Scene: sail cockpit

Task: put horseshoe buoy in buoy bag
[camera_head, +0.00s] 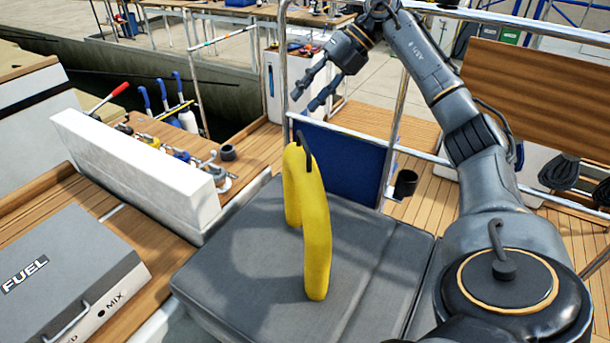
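The yellow horseshoe buoy (317,245) stands upright on the grey seat cushion, its two legs down and a dark strap at its top. My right gripper (306,100) is above and behind the buoy in the picture, apart from it. Its two fingers are spread with nothing between them. A dark blue fabric panel (342,165) hangs at the metal rail just behind the buoy; it may be the buoy bag, but its opening does not show. My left gripper is not in view.
The grey cushion (235,265) has free room around the buoy. Metal rails (398,105) stand behind it. A white block-like wall (135,170), winch handles and ropes (170,105), and a grey FUEL box (65,270) are at left. A black cup holder (405,184) is right of the blue panel.

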